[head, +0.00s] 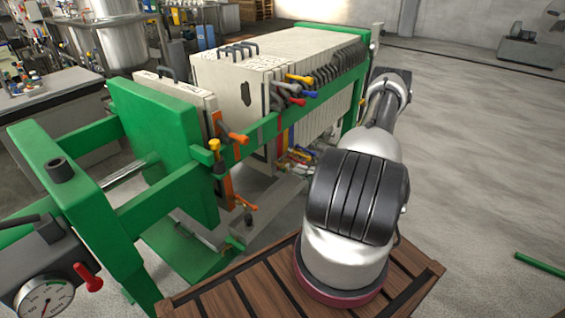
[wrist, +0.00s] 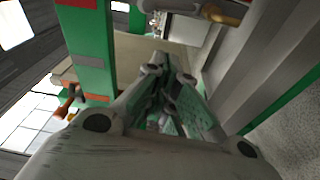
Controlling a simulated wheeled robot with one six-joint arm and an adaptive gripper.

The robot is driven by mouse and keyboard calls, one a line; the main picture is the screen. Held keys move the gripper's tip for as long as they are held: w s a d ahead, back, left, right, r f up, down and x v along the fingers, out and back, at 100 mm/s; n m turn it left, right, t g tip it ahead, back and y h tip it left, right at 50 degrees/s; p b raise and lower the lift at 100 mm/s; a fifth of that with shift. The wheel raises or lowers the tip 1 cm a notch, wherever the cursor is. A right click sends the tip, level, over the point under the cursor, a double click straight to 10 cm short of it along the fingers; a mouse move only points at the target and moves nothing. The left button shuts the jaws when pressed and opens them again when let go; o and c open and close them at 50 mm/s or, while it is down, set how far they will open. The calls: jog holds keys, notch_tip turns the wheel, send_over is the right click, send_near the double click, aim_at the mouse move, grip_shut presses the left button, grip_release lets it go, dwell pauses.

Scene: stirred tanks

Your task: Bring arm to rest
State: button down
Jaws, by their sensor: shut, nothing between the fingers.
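My gripper (wrist: 168,72) shows in the wrist view, its fingers drawn together with nothing between them. It points in among the parts of a green-framed filter press (head: 275,118). My arm rises from a wooden slatted platform in the head view and reaches away along the right side of the press. The gripper itself is hidden in the head view. A green post (wrist: 88,50) of the frame stands left of the fingers in the wrist view, and pale grey plates or beams (wrist: 245,75) lie to their right.
The wooden platform (head: 225,300) is under my arm. Coloured valve handles (head: 300,78) stick out from the press beside the arm. A pressure gauge (head: 45,300) is at the lower left. Open concrete floor (head: 480,150) lies to the right, with a green bar (head: 540,264) on it.

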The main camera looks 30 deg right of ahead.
jog(key=shift+s, duration=0.2)
jog(key=s+a+f+n+g+y, duration=0.2)
jog(key=s+a+n+g+y, duration=0.15)
jog(key=s+a+n, duration=0.45)
jog(key=s+r+n+g, duration=0.6)
jog(key=r+n+g, duration=0.25)
jog(key=n, duration=0.55)
jog(key=s+r+n+g+h, duration=0.3)
jog(key=r+n+h, duration=0.1)
jog(key=r+n, duration=0.55)
jog(key=s+r+n+g+h, duration=0.3)
jog(key=r+n+h, duration=0.2)
jog(key=r+n, duration=0.45)
jog(key=s+a+r+n+t+h, duration=0.1)
jog(key=a+r+n+t+h, duration=0.1)
jog(key=r, duration=0.6)
jog(key=a+r+n+t+h, duration=0.1)
jog(key=a+r+n+t, duration=0.3)
jog(key=a+r+n, duration=0.2)
notch_tip(320, 180, up, 3)
jog(key=shift+s+a+f+h, duration=0.2)
jog(key=shift+s+a+h, duration=0.1)
jog(key=shift+s+h, duration=0.05)
